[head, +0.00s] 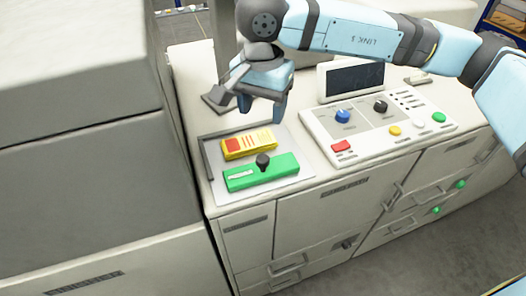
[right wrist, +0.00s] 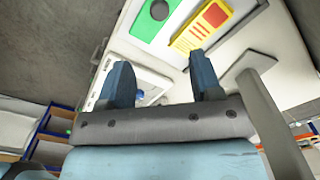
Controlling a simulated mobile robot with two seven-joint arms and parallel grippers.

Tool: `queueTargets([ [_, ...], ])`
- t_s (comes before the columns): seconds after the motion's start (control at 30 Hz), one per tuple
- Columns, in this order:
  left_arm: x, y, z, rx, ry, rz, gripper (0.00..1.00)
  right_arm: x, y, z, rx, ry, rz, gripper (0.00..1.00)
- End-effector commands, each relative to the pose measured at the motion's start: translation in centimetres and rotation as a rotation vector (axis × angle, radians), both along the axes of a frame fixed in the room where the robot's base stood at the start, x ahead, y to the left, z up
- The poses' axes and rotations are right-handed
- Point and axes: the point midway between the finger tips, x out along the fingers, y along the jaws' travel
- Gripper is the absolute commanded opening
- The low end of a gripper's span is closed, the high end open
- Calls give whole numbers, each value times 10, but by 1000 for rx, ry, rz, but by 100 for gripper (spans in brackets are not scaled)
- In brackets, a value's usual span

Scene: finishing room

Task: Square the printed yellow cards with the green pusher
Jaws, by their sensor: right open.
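The stack of yellow cards (head: 248,144), printed with red and orange, lies on a grey tray (head: 214,192). The green pusher (head: 280,174), a bar with a black knob (head: 262,160) and a pale label, lies on the tray just in front of the cards. Whether they touch is hard to tell. My right gripper (head: 262,112) is open and empty, above and behind the cards. In the right wrist view its two fingers (right wrist: 162,82) are spread apart, with the pusher (right wrist: 150,27) and cards (right wrist: 199,29) beyond them. My left gripper is not in view.
A dark raised edge (head: 208,160) borders the tray at the left. A control panel (head: 378,122) with knobs and coloured buttons stands to the right, with a dark screen (head: 355,79) behind it. A large grey machine (head: 90,150) rises at the left.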

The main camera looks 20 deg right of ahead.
Motion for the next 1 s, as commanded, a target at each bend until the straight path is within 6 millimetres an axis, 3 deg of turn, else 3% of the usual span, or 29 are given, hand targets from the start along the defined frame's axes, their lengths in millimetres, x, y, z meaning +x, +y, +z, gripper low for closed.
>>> queueTargets([
  [0.17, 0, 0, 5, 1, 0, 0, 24, 0, -1, -16, -6, 0, 0, 59],
  [0.7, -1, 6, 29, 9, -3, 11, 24, 0, -1, -119, -3, 1, -1, 59],
  [1.0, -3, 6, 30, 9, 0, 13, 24, 0, 0, -137, -1, -1, 0, 59],
])
